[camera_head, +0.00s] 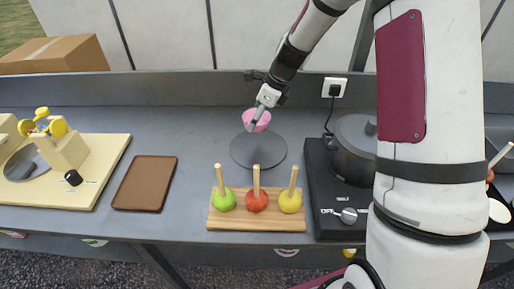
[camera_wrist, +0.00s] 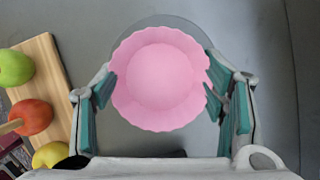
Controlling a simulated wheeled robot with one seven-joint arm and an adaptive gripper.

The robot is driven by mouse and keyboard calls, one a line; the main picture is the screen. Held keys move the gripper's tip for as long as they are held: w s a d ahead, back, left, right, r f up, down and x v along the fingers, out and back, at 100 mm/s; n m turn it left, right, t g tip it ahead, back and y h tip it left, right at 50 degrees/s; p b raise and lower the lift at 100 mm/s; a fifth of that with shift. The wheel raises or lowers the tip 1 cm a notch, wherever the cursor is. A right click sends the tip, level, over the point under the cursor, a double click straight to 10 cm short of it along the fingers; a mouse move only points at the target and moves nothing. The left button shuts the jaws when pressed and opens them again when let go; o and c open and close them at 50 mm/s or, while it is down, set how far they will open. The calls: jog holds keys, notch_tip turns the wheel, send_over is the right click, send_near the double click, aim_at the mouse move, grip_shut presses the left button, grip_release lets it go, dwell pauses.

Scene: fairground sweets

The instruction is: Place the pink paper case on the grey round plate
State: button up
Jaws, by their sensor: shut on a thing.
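The pink paper case (camera_head: 262,121) is a scalloped cup, held by my gripper (camera_head: 263,112). In the wrist view the case (camera_wrist: 160,78) sits upright, open side toward the camera, between the two teal-padded fingers of my gripper (camera_wrist: 160,92). The fingers press on its left and right sides. In the wrist view the plate's rim (camera_wrist: 160,19) shows around the case. I cannot tell whether the case touches the plate.
A wooden board (camera_head: 221,223) with green, red and yellow apples on sticks stands just in front of the plate. A brown tray (camera_head: 146,183) lies to the left. A black hob (camera_head: 330,205) with a dark pot (camera_head: 352,150) stands to the right.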

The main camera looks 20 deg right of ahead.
aim_at(254, 146)
jog(key=shift+w+d+m, duration=0.1)
jog(key=shift+d+m, duration=0.1)
jog(key=shift+m, duration=0.2)
jog(key=shift+d+f, duration=0.1)
jog(key=shift+f, duration=0.25)
notch_tip(254, 146, down, 9)
jog(key=shift+w+f+p, duration=0.1)
jog(key=shift+p, duration=0.4)
jog(key=o, duration=0.9)
jog(key=shift+f, duration=0.1)
jog(key=shift+c, duration=0.2)
